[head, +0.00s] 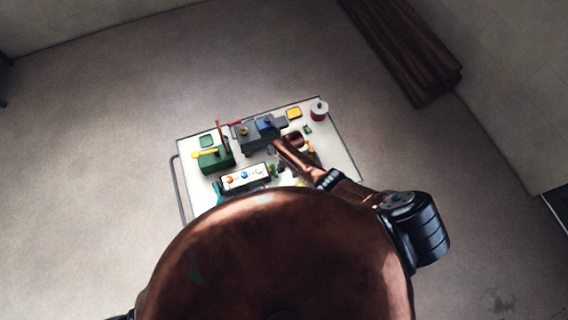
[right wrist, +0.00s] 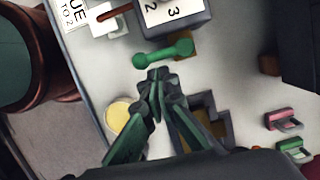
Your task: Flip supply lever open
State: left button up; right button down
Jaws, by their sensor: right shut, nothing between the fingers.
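A green bar with rounded ends (right wrist: 165,52), which looks like a lever, shows in the right wrist view beside a dark box with a white numbered face (right wrist: 172,10). I cannot tell for sure that it is the supply lever, or whether it is open. My right gripper (right wrist: 156,76) is shut and empty, its tips just below the bar; whether they touch it is unclear. In the head view my right gripper (head: 275,169) is small and dark, beside the white panel (head: 245,178) with coloured knobs. My left gripper is out of view.
The white table (head: 342,162) also bears a green box (head: 215,160), a grey and blue machine (head: 258,131) and a red and white canister (head: 319,111). In the right wrist view, a yellow disc (right wrist: 117,115) and pink clip (right wrist: 284,118) flank the gripper. Dark planks (head: 405,45) lie beyond the table.

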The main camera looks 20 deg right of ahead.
jog(key=d+r+p, duration=0.4)
jog(key=d+r, duration=0.1)
jog(key=r, duration=0.5)
jog(key=shift+d+r, duration=0.2)
jog(key=shift+d, duration=0.1)
